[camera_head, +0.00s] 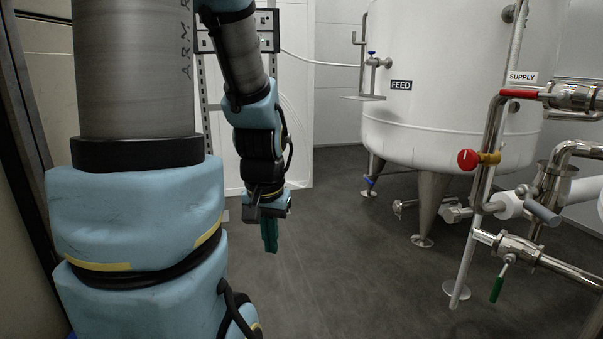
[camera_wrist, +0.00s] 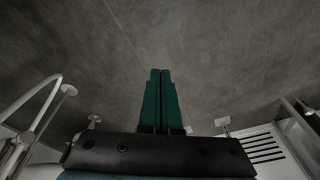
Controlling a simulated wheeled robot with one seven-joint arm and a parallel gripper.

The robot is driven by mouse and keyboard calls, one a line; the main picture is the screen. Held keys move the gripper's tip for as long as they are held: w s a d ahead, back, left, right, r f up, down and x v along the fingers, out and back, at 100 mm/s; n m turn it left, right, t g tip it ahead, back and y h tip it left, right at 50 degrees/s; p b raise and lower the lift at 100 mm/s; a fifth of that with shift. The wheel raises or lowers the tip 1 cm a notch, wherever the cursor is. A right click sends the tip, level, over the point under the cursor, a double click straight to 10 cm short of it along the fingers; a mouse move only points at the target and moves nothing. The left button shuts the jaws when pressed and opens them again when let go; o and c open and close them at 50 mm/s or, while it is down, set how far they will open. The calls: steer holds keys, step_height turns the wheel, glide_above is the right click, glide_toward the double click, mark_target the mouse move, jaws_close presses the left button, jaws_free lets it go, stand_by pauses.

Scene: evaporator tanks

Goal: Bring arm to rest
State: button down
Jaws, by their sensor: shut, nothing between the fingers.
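My arm hangs down on the left of the head view, with blue padded joints and grey links. My gripper (camera_head: 270,237) has green fingers that point down above the grey floor, left of the white tank. In the wrist view my gripper (camera_wrist: 160,74) shows its two green fingers side by side, shut with only a thin line between them. The fingers hold nothing and touch nothing that I can see.
A white tank (camera_head: 440,90) labelled FEED stands on legs at centre right. Steel pipes (camera_head: 484,180) with a red-handled supply valve (camera_head: 518,93), a red knob (camera_head: 467,159) and a green handle (camera_head: 497,289) stand at right. The grey floor (camera_head: 360,270) between is clear. A white panel (camera_head: 297,110) stands behind my gripper.

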step_height(320, 180, up, 38)
steer(key=s+n+p, duration=0.1)
steer(key=p, duration=3.7)
steer(key=shift+s+a+f+n+g, duration=0.2)
steer(key=shift+s+a+n+g, duration=0.1)
steer(key=shift+s, duration=0.05)
